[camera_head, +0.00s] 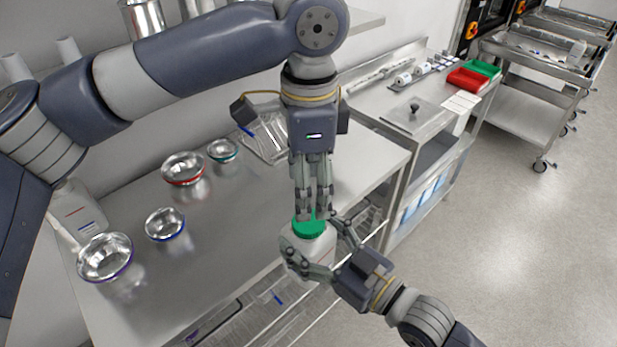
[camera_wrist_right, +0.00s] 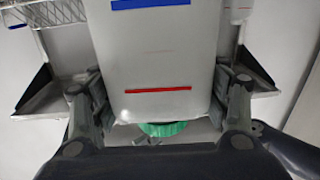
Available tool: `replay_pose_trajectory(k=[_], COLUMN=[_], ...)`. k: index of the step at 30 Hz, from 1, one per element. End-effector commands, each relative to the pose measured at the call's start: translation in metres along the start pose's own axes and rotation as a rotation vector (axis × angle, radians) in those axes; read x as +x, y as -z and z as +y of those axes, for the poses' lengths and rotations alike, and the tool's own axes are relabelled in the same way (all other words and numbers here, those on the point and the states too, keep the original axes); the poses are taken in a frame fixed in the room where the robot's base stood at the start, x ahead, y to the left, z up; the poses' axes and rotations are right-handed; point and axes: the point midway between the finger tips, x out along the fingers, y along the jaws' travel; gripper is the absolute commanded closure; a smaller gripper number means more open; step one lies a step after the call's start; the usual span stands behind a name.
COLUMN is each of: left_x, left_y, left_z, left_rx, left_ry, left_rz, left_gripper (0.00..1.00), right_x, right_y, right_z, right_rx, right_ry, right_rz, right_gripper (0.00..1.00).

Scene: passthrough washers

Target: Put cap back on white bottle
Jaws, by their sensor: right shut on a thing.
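The white bottle (camera_head: 308,246) is in the head view, in front of the table's right edge. The green cap (camera_head: 310,229) sits at its top; I cannot tell whether it is threaded on. My right gripper (camera_head: 326,254) comes from the lower right and is shut on the bottle's sides. In the right wrist view the bottle (camera_wrist_right: 160,60) fills the space between the fingers, with blue and red lines and the green cap (camera_wrist_right: 164,129) at the lower end. My left gripper (camera_head: 313,212) points down with its fingertips at the cap; its grip on it is unclear.
Several metal bowls with coloured rims, such as the red one (camera_head: 183,168), stand on the steel table (camera_head: 215,262). A second white bottle (camera_head: 75,215) stands at the left. A clear tray (camera_head: 268,140) lies behind my left gripper. Open floor (camera_head: 500,250) lies to the right.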

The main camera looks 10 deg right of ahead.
Motion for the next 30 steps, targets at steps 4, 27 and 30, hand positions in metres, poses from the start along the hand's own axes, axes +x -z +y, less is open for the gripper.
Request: replay_pose_trajectory(k=[4,27,30], left_x=[-0.0029,-0.0057,-0.0009], left_y=[0.0001,0.0002,0.0002], left_z=[-0.0004,-0.0004,-0.0005], left_rx=[-0.239,-0.611,-0.611], left_ry=[0.001,-0.001,-0.001], left_rz=[0.002,0.003,0.002], left_gripper=[0.36,0.36,0.36], right_x=[0.0000,0.0000,0.0000], right_y=[0.0004,0.0004,0.0004], right_z=[0.0000,0.0000,0.0000], right_rx=[0.000,0.000,0.000], right_ry=[0.000,0.000,0.000], right_rz=[0.001,0.001,0.001], right_gripper=[0.98,0.98,0.98])
